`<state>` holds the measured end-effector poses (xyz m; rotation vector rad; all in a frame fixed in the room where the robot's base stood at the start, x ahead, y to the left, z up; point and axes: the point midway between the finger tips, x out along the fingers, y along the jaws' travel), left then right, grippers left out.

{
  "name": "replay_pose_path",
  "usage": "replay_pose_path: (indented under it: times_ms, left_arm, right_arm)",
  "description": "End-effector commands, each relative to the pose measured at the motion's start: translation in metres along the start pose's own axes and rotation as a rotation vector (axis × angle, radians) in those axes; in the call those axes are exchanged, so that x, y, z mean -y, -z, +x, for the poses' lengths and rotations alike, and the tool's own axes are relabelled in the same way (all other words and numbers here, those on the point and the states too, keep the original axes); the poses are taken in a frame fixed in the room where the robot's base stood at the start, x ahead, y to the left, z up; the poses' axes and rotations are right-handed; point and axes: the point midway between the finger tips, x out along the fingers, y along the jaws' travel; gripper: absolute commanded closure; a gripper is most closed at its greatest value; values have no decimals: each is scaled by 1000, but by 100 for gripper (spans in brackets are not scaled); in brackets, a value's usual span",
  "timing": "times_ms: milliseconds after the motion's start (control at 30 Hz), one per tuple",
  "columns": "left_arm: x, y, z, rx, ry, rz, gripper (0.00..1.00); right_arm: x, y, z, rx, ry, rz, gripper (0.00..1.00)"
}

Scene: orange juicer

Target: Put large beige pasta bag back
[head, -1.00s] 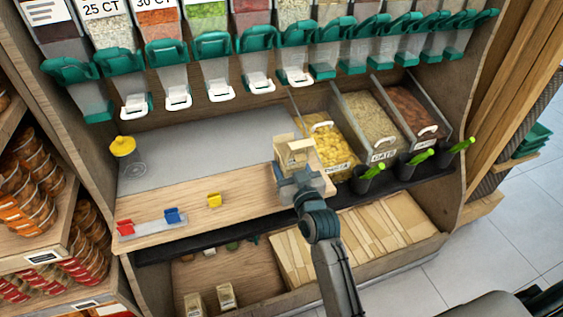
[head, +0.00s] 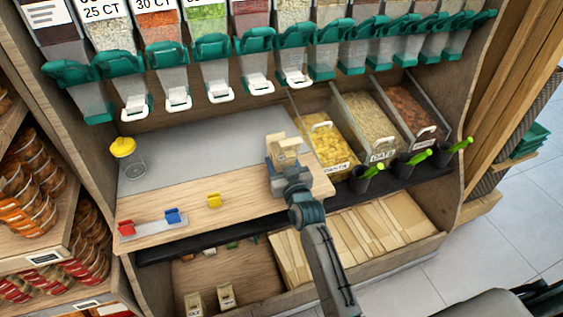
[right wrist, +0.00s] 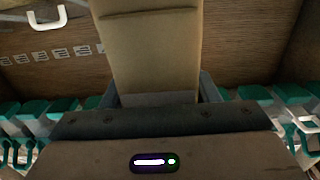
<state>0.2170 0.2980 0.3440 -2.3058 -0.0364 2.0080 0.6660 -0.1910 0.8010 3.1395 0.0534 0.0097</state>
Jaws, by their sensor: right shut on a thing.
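My right gripper (head: 284,168) is shut on a beige pasta bag (head: 283,147), with the bag standing up out of the jaws. In the head view they are over the right part of the wooden counter (head: 245,205), left of the pasta bin. I cannot tell if the bag touches the counter. In the right wrist view the bag (right wrist: 152,50) fills the upper middle between the two fingers of the right gripper (right wrist: 157,95). Its lower end is hidden by the gripper. My left gripper is not in view.
Bins of pasta (head: 328,146), oats (head: 370,125) and a reddish food (head: 405,112) stand at the right, with dark scoop cups before them. Coloured clips and a yellow-lidded jar (head: 124,150) are at the left. Dispensers hang above.

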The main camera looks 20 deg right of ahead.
Motion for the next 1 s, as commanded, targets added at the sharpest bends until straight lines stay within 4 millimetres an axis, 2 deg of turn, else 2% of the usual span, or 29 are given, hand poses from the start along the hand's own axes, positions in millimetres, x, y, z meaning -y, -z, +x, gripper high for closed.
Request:
replay_pose_path:
  times_ms: [100, 133, 200, 233, 633, 733, 833, 1000]
  left_arm:
    - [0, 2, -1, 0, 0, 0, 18]
    - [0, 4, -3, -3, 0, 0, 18]
    - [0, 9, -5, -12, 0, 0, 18]
    - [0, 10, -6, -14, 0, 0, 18]
    - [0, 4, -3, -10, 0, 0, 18]
    - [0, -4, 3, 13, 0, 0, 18]
    - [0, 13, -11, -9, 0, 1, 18]
    - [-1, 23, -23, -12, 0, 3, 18]
  right_arm:
    - [0, -3, 0, 0, 0, 0, 75]
    - [0, -2, 0, 0, 0, 0, 40]
    - [0, -2, 0, 1, 0, 0, 26]
    - [0, -2, 0, 0, 0, 0, 24]
    - [0, 0, -3, 1, 0, 0, 24]
    - [0, -2, -20, 1, 0, 1, 24]
    - [0, -3, -42, 3, 0, 1, 24]
    - [0, -2, -79, 2, -1, 1, 24]
